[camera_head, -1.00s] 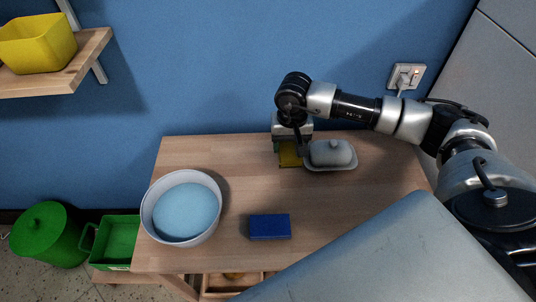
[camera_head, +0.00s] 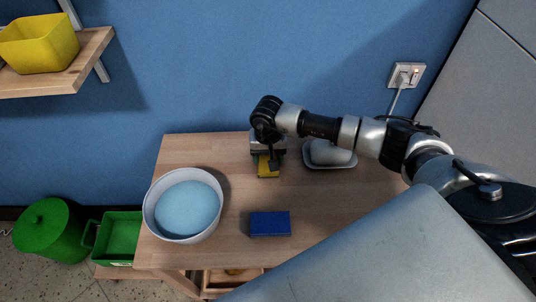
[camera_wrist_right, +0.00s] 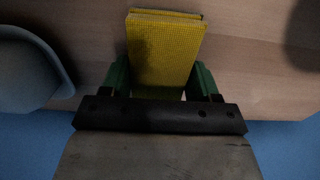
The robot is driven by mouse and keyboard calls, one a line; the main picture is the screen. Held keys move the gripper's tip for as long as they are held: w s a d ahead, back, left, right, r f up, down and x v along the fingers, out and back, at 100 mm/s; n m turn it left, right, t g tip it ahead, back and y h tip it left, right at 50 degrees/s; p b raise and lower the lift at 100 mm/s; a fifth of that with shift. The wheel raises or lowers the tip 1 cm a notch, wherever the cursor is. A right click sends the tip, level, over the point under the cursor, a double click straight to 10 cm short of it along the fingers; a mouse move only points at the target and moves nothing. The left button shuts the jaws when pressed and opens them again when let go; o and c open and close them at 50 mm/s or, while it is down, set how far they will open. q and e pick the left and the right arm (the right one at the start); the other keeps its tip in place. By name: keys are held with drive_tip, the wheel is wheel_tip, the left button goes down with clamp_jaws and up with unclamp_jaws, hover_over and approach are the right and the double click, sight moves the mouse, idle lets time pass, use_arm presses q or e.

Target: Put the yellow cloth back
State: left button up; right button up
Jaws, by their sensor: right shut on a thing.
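The yellow cloth (camera_head: 267,168) is a small folded, textured block at the back middle of the wooden table, left of the butter dish. It also shows in the right wrist view (camera_wrist_right: 165,45), between the green fingers. My right gripper (camera_head: 267,157) points down from above and is shut on the cloth; in the right wrist view its fingertips (camera_wrist_right: 159,78) flank the cloth on both sides. I cannot tell whether the cloth touches the table. A blue block (camera_head: 270,224) lies flat in front, apart from the gripper. My left gripper is not in view.
A white bowl (camera_head: 150,213) with light blue contents stands at the table's left. A covered grey butter dish (camera_head: 330,154) is right of my gripper. A yellow bin (camera_head: 40,45) sits on a wall shelf (camera_head: 90,62). A green crate (camera_head: 118,238) and green pot (camera_head: 48,230) stand left, below.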

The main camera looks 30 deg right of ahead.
drive_tip(key=o, duration=1)
drive_tip(key=shift+c, duration=0.2)
drive_tip(key=shift+r, duration=0.15)
wheel_tip(320, 180, up, 12)
drive_tip(key=b, duration=0.1)
